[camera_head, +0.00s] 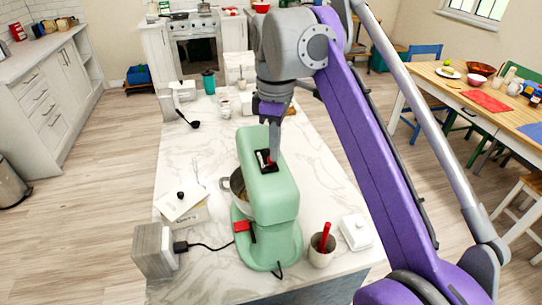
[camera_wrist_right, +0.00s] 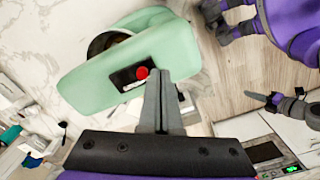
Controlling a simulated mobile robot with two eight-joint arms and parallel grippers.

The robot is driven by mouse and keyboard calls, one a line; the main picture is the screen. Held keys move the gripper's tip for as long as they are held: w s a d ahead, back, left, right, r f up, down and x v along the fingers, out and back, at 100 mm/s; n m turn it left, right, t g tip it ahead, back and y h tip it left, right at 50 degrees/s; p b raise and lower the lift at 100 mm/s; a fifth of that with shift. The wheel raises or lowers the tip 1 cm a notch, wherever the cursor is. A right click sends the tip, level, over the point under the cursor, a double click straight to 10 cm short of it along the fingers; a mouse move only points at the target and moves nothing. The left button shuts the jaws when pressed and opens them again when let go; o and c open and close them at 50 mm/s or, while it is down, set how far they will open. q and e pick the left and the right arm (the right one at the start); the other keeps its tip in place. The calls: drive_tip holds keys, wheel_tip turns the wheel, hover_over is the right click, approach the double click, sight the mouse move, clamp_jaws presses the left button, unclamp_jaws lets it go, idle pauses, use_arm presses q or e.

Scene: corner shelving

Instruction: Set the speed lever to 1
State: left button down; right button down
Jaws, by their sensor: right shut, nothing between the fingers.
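The mint-green stand mixer (camera_head: 277,195) stands on the marble island. On its head is a black panel (camera_head: 261,163) with a red knob, seen clearly in the right wrist view (camera_wrist_right: 142,73). A pale mark lies beside the knob on the panel; I cannot read any speed numbers. My right gripper (camera_head: 274,152) is shut and empty, pointing down at the panel. In the right wrist view its fingertips (camera_wrist_right: 159,74) lie just right of the red knob; I cannot tell whether they touch. A small grey and purple part at that view's right edge may be my left gripper, too small to judge.
A red switch (camera_head: 243,226) is on the mixer's side. A metal bowl (camera_head: 238,186) sits under the head. A crock with a red handle (camera_head: 322,249), a white butter dish (camera_head: 356,232) and a grey block (camera_head: 153,250) stand nearby. The island's middle left is mostly clear.

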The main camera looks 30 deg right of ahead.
use_arm(q)
drive_tip(key=shift+f+b, duration=0.4)
use_arm(e)
drive_tip(key=shift+f, duration=0.8)
